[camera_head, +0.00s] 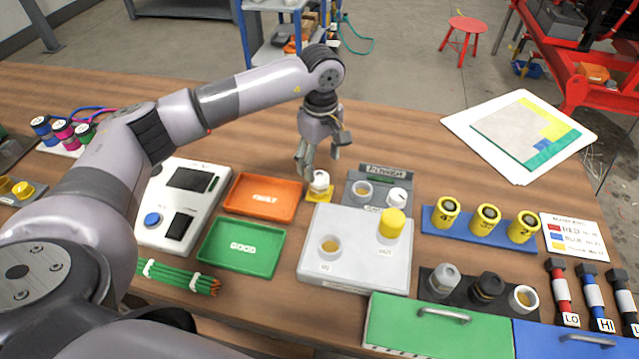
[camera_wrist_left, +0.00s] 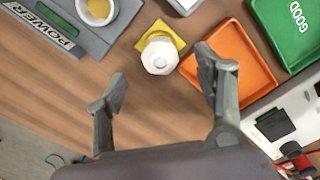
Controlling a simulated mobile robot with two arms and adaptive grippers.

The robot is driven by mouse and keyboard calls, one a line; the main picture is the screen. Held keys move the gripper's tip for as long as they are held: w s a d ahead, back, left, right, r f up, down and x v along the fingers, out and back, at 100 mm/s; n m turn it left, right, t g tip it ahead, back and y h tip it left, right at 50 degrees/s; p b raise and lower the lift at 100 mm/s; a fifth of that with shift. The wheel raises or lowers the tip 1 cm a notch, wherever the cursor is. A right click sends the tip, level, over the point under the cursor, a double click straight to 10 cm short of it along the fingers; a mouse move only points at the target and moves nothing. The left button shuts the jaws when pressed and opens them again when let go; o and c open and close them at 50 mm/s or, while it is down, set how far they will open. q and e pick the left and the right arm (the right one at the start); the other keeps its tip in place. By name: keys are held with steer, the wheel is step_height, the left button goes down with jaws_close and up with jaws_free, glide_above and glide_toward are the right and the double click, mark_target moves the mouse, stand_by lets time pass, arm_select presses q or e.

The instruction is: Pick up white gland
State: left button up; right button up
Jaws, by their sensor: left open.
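A white gland (camera_head: 319,181) with a faceted top stands upright on a small yellow pad (camera_head: 319,197) near the middle of the table. In the left wrist view the gland (camera_wrist_left: 160,55) shows from above, on the yellow pad (camera_wrist_left: 176,38). My left gripper (camera_head: 317,162) is open and empty, pointing down just behind and above the gland. In the left wrist view the fingertips of my left gripper (camera_wrist_left: 162,72) are spread apart, with the gland ahead of the gap and not between the finger pads. My right gripper is not in view.
An orange tray (camera_head: 261,198) lies left of the gland, with a green tray (camera_head: 241,247) in front of it. A grey fixture (camera_head: 380,172) is close on the right, and a light-grey block (camera_head: 350,275) with a yellow cap (camera_head: 392,223) is in front. Bare table lies behind.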

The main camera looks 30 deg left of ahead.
mark_target(320, 175)
arm_select(q)
step_height(320, 175, down, 6)
steer(key=shift+w+a+r+p, duration=0.15)
steer(key=shift+r+p, duration=0.1)
steer(key=shift+p, duration=0.65)
steer(key=shift+f, duration=0.4)
steer(key=shift+c, duration=0.2)
steer(key=shift+r, duration=0.1)
steer(key=c, duration=1.4)
